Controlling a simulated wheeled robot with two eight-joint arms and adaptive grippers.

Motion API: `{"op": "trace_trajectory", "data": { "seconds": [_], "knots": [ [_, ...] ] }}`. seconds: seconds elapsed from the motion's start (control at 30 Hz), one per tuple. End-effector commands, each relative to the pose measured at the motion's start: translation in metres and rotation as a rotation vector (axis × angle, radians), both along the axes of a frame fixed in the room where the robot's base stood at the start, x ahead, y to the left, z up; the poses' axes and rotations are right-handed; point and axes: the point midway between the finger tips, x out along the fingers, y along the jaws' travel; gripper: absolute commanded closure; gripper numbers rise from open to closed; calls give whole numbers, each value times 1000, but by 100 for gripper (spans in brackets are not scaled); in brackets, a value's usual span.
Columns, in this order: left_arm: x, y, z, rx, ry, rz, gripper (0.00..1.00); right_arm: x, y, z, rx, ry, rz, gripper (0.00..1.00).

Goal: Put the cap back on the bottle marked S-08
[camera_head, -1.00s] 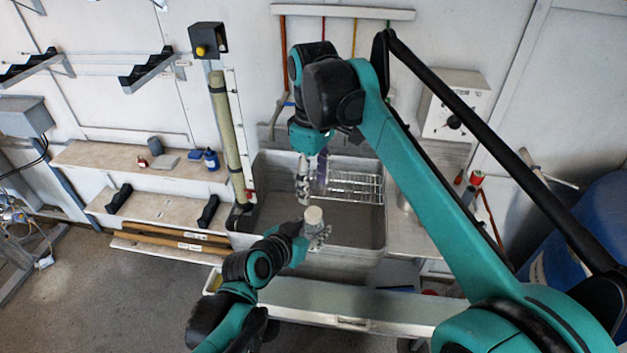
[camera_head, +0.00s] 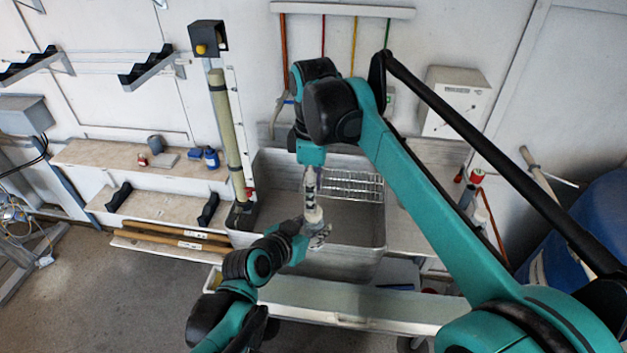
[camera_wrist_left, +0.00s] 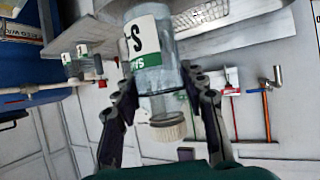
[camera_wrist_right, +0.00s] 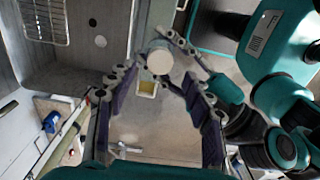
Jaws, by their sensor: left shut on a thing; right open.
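A clear bottle (camera_wrist_left: 147,52) with a white and green label is in my left gripper (camera_wrist_left: 160,82). Only part of the label's lettering, beginning with S, can be read. A white ribbed cap (camera_wrist_left: 168,127) is at the neck end of the bottle; how firmly it sits is not clear. The cap's round top shows in the head view (camera_head: 313,214) and in the right wrist view (camera_wrist_right: 159,58). My right gripper (camera_wrist_right: 155,78) is open, just above the cap, with its fingers apart on either side. Contact with the cap cannot be seen.
Both grippers are over the front of a grey sink (camera_head: 345,262) with a wire rack (camera_head: 352,186). Other labelled bottles (camera_wrist_left: 70,66) stand on a surface in the left wrist view. A shelf with small blue containers (camera_head: 211,159) is at the left.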

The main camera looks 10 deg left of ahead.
Motion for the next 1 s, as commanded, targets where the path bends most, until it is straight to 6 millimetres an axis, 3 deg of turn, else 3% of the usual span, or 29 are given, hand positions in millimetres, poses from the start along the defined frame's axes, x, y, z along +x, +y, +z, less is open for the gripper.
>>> {"op": "trace_trajectory", "data": {
  "seconds": [0.3,0.7,0.9,1.0],
  "knots": [
    [0,0,0,0,0,0,100,0,0,-42,0,0,0,48],
    [0,0,0,0,0,0,100,0,0,-49,0,0,0,48],
    [0,0,0,0,0,0,100,0,0,-49,0,0,-1,100],
    [0,0,0,0,0,0,100,0,0,-49,0,0,-1,100]
  ]
}}
